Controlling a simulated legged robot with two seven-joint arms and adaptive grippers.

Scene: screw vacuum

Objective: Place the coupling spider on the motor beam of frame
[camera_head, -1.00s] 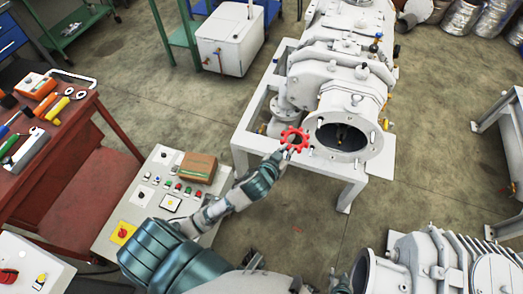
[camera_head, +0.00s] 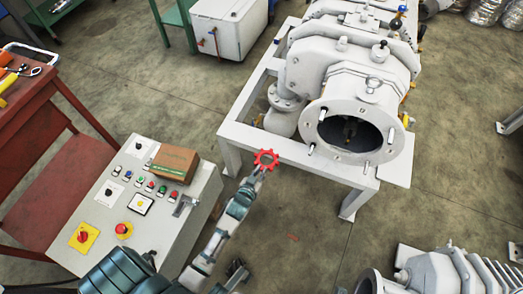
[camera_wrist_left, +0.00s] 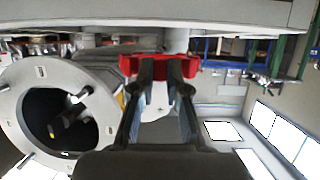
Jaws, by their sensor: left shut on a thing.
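The coupling spider (camera_head: 266,159) is a small red toothed ring with a hole in its middle. My left gripper (camera_head: 260,171) is shut on its near edge and holds it at the front edge of the light grey frame (camera_head: 290,152). In the left wrist view, the spider (camera_wrist_left: 158,65) shows between and beyond the fingertips of my left gripper (camera_wrist_left: 160,72), partly hidden by them. A grey beam (camera_wrist_left: 160,14) crosses the top of that view; I cannot tell whether the spider touches it. I do not see my right gripper.
The vacuum pump (camera_head: 345,75) stands on the frame, its round open flange (camera_head: 312,133) with studs facing me, right of the spider. A control panel (camera_head: 140,215) bearing a brown box (camera_head: 175,163) is at the left. Another ribbed machine (camera_head: 450,272) is at lower right.

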